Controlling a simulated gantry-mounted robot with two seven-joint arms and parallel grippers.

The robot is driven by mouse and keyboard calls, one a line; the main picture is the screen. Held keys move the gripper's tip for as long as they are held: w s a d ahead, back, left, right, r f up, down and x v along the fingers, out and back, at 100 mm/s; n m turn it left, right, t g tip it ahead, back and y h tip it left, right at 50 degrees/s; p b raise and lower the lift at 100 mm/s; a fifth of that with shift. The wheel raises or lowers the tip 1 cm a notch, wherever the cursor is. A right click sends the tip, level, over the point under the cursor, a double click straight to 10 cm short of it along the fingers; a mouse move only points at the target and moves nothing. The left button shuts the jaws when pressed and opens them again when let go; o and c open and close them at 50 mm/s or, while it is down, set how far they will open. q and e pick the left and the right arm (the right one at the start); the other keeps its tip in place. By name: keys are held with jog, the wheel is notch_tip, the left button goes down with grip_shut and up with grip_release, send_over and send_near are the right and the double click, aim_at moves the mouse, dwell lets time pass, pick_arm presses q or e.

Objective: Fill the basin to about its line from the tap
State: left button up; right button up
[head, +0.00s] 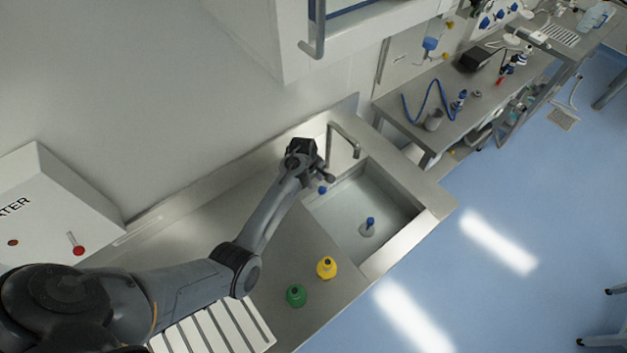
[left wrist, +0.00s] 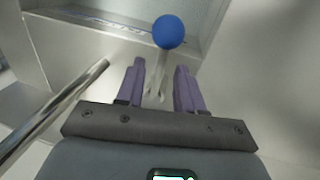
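The steel basin (head: 402,253) is set into the counter in the head view. I cannot tell whether it holds water. A plug with a blue knob (head: 370,222) stands on its floor. The tap spout (head: 344,137) arches over the basin's back edge. The tap's blue ball-ended lever (head: 322,190) shows beside my left gripper (head: 318,174). In the left wrist view, the blue ball (left wrist: 169,32) is just beyond the open purple fingers (left wrist: 160,66), and its stem runs down between them. I cannot tell whether they touch it. A blue marking (left wrist: 120,24) shows on the basin wall. My right gripper is out of view.
A ribbed white drainer (head: 222,328) lies at the bottom left. A wall-mounted white heater box (head: 60,205) is at the left.

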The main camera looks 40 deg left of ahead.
pick_arm(q)
jog(key=shift+w+f, duration=0.1)
jog(key=shift+f, duration=0.4)
jog(key=shift+c, duration=0.5)
grip_shut()
dwell(0.7)
